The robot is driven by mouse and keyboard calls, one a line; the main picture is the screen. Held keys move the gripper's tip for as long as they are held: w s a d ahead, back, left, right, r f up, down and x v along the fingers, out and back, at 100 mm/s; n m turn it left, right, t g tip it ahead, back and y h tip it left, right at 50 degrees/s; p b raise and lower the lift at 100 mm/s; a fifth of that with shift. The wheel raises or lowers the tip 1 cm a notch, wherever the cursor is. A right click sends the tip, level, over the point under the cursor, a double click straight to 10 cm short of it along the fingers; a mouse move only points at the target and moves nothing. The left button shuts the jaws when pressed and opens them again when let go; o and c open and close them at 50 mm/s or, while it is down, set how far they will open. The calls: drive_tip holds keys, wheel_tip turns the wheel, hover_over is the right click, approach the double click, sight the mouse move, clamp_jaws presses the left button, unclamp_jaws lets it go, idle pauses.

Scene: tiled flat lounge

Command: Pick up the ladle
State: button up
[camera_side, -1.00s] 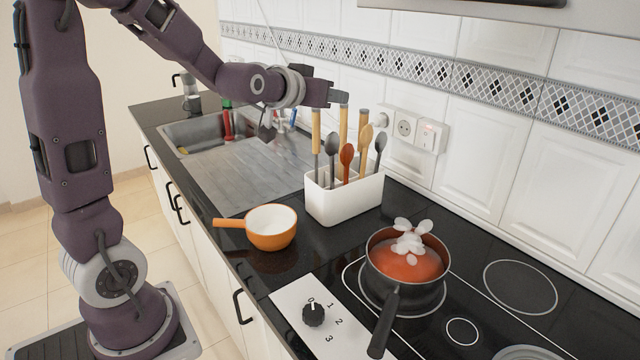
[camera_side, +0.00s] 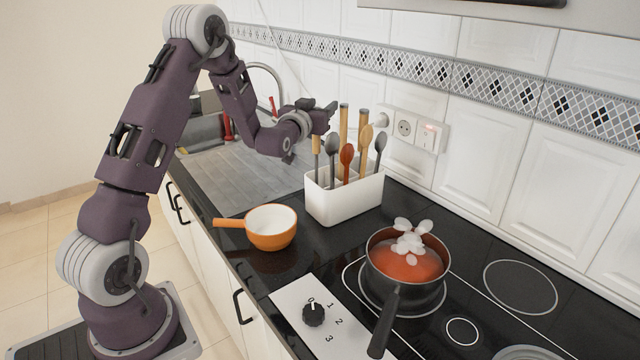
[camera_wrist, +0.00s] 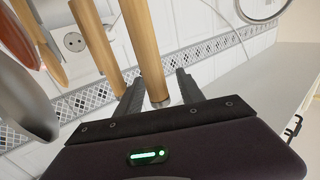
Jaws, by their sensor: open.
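A white utensil holder (camera_side: 345,207) stands on the counter with several upright utensils in it. I cannot tell which is the ladle, since the lower ends of the wooden-handled ones are hidden in the holder. My gripper (camera_side: 329,112) is open at the tops of the handles. In the wrist view, a wooden handle (camera_wrist: 143,45) lies between my open fingers (camera_wrist: 158,82), with no clear grip on it.
An orange pan (camera_side: 270,236) sits left of the holder. Wall sockets (camera_side: 405,128) are behind the holder. A sink with a tap (camera_side: 265,68) is at the back left.

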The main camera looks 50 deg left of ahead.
clamp_jaws()
idle(1.3)
